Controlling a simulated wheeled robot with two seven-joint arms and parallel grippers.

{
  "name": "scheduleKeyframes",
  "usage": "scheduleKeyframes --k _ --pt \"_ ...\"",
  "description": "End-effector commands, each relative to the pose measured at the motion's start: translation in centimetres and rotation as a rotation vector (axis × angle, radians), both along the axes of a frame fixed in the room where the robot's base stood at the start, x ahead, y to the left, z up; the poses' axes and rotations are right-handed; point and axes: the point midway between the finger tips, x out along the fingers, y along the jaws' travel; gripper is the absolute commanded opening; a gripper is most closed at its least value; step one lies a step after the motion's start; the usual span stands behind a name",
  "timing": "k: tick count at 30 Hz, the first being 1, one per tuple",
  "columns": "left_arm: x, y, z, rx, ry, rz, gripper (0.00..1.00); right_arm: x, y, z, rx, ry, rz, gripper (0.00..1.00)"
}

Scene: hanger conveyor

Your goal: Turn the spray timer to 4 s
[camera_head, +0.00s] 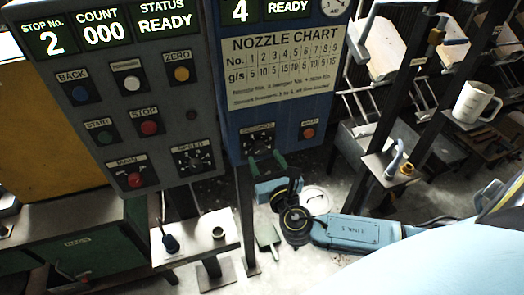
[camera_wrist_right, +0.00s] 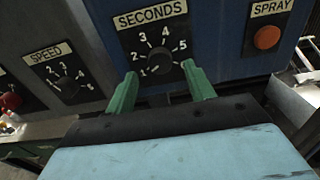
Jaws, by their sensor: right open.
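In the head view this gripper (camera_head: 266,165) is just below the dial. My left gripper is not in view.
An orange SPRAY button (camera_wrist_right: 267,38) is right of the dial. The SPEED dial (camera_wrist_right: 69,82) is on the grey panel at left. The nozzle chart (camera_head: 284,70) is above, under a display reading 4 and READY. A white mug (camera_head: 473,102) stands at the right.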

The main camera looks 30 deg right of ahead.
Motion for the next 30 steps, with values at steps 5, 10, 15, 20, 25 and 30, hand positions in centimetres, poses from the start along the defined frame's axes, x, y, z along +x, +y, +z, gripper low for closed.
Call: scheduleKeyframes --k 5,10,15,20,25,30 --pt "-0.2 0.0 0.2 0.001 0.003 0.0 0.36 2.4 -0.6 0.0 -0.001 0.0 0.0 0.54" --pt "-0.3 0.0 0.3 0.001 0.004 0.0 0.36 3.2 -0.8 0.0 0.001 0.002 -0.001 0.54" --pt "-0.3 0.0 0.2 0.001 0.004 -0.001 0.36 3.3 -0.8 -0.1 0.001 0.002 0.0 0.54" --pt "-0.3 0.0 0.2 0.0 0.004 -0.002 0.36 3.3 -0.8 -0.1 0.001 0.002 0.0 0.44" --pt "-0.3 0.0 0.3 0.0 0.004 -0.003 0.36 3.3 -0.8 0.0 0.001 0.002 0.0 0.22" --pt "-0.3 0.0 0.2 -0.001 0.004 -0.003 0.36 3.3 -0.8 0.0 0.002 0.001 0.0 0.09"
